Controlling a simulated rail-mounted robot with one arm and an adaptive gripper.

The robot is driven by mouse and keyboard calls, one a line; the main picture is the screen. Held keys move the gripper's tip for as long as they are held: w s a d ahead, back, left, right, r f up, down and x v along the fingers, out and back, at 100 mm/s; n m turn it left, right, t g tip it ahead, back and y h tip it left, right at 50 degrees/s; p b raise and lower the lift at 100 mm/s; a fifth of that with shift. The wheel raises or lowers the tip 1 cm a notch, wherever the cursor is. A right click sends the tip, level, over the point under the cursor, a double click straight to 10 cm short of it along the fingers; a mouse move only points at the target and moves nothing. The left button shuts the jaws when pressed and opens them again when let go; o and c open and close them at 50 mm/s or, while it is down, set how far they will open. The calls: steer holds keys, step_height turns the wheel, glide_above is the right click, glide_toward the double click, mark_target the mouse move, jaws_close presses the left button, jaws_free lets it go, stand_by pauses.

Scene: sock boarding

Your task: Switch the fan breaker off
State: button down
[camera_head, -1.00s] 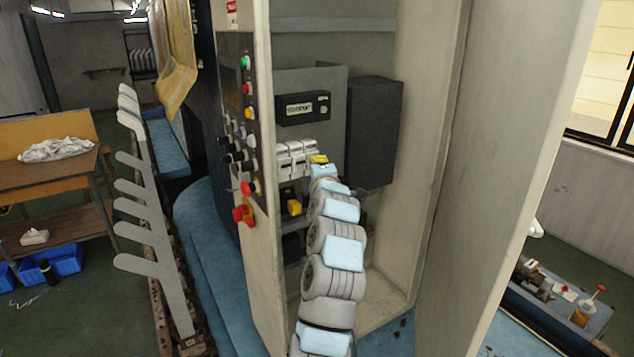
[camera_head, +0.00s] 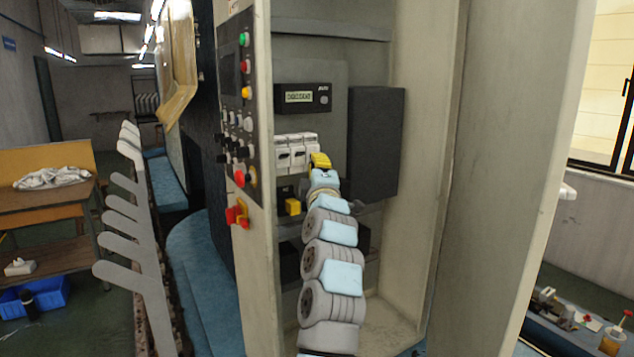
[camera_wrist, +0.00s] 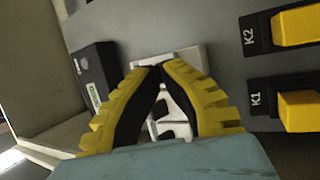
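A row of white breakers (camera_head: 292,152) is mounted side by side inside the open cabinet, below a small display box. No label tells me which one is the fan breaker. My gripper (camera_head: 320,159), with yellow and black fingers, is at the right end of this row. In the wrist view, the fingertips of my gripper (camera_wrist: 160,66) meet in front of the white breakers (camera_wrist: 178,118), with nothing visible between the tips. Dark levers show in the gap behind the fingers. The fingers hide part of the breakers, and I cannot tell whether they touch.
The display box (camera_head: 303,97) hangs above the breakers, and a dark box (camera_head: 375,145) stands to the right. Yellow blocks labelled K1 (camera_wrist: 298,108) and K2 (camera_wrist: 298,26) are beside the fingers. The cabinet's side wall (camera_head: 258,190) and open door (camera_head: 490,180) flank my arm.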

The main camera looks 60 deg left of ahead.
steer(key=shift+f+m+t+y+b, duration=0.4)
steer(key=shift+t+b, duration=0.2)
steer(key=shift+b, duration=1.45)
steer(key=shift+r+b, duration=0.25)
steer(key=shift+b, duration=0.15)
steer(key=shift+a, duration=0.1)
steer(key=c, duration=1.2)
jaws_free()
steer(key=shift+r+p, duration=0.25)
steer(key=shift+p, duration=0.65)
steer(key=p, duration=0.2)
steer(key=shift+r+g+p, duration=0.25)
steer(key=shift+g+p, duration=0.05)
steer(key=shift+p, duration=0.05)
steer(key=shift+n+h+p, duration=0.4)
steer(key=shift+p, duration=0.5)
steer(key=p, duration=0.3)
steer(key=shift+r+g+h, duration=0.15)
steer(key=shift+g+h, duration=0.15)
steer(key=shift+g, duration=0.1)
